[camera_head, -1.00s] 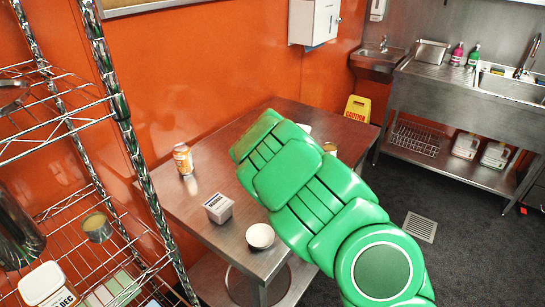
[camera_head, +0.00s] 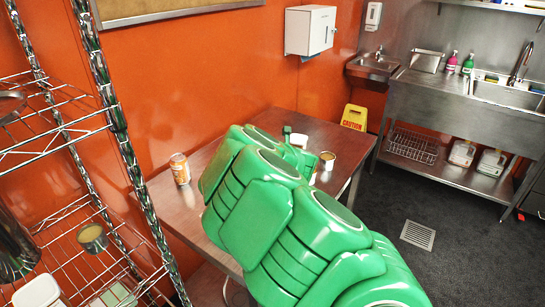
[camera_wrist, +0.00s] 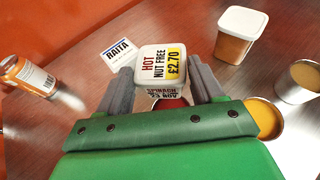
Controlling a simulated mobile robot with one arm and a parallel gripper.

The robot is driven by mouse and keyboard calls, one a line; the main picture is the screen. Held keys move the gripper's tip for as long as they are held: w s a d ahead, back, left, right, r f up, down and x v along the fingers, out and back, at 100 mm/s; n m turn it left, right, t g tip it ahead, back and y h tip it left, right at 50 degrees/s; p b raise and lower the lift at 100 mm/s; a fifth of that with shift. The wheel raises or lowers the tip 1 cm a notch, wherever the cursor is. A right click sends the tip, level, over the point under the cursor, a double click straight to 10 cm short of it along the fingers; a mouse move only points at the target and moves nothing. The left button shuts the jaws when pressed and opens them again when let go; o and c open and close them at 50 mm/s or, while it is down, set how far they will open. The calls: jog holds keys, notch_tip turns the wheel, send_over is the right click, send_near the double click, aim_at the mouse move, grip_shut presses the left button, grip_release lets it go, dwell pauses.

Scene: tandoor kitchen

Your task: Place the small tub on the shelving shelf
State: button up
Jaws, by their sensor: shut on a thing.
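In the wrist view a small white-lidded tub (camera_wrist: 160,62) with a "HOT NUT FREE £2.70" lid label sits between the two grey fingers of my gripper (camera_wrist: 163,85). The fingers are shut on its sides.
On the metal table (camera_head: 320,128) stand an orange can (camera_head: 180,168), a white-lidded tub with orange contents (camera_wrist: 239,35) and open tins (camera_wrist: 300,82). A white "RAITA" label (camera_wrist: 120,54) shows beside the held tub. Chrome shelving posts stand between the table and the shelves.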

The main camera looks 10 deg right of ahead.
jog(key=a+r+v, duration=0.1)
jog(key=v, duration=1)
jog(key=shift+s+a+r, duration=0.2)
jog(key=shift+a+r, duration=0.05)
jog(key=shift+a, duration=0.05)
jog(key=a+r+n+g+y, duration=0.2)
jog(key=a+n+g+y, duration=0.5)
jog(key=a, duration=2.2)
jog(key=s+a+r+n+g+y, duration=0.1)
jog(key=s+a+r+n+g, duration=0.3)
jog(key=a, duration=0.3)
jog(key=s+a+r+n+g+y, duration=0.1)
jog(key=s+a+n+g+y, duration=0.15)
jog(key=s+a, duration=0.35)
jog(key=s+a+r+n+g+y, duration=0.1)
jog(key=s+a+r+n+g, duration=0.15)
jog(key=s+a+n, duration=0.4)
jog(key=w+a+f+m, duration=0.2)
jog(key=w+a+f, duration=0.7)
jog(key=w, duration=0.3)
jog(key=shift+w+a+t, duration=0.3)
jog(key=shift+w+a, duration=0.05)
jog(key=shift+a, duration=0.35)
